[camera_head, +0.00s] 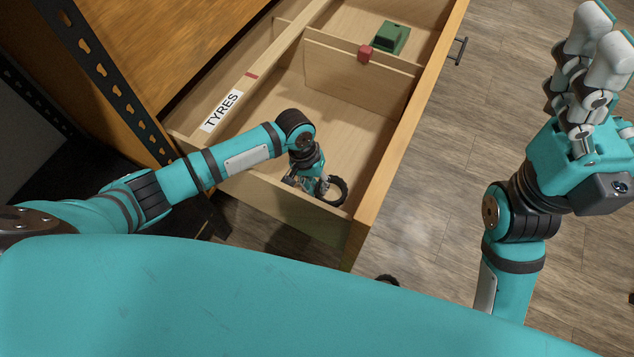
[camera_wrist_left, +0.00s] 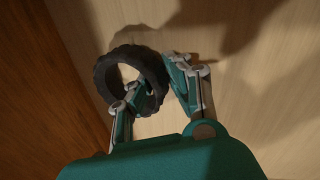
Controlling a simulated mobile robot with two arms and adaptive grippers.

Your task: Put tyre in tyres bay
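The black knobbly tyre (camera_head: 331,190) is low inside the front of the wooden drawer's bay (camera_head: 335,130), whose left wall bears the TYRES label (camera_head: 221,111). In the left wrist view, the tyre (camera_wrist_left: 104,75) stands tilted near the bay wall. My left gripper (camera_head: 312,183) reaches down into this bay. Its fingers (camera_wrist_left: 160,80) close on the tyre's wall, one inside the ring and one outside. Whether the tyre touches the floor of the bay is unclear. My right gripper (camera_head: 598,40) is raised outside the drawer, empty, its finger gap hard to judge.
A dark object (camera_head: 388,280) shows partly on the wooden floor. A black perforated post (camera_head: 110,80) stands left.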

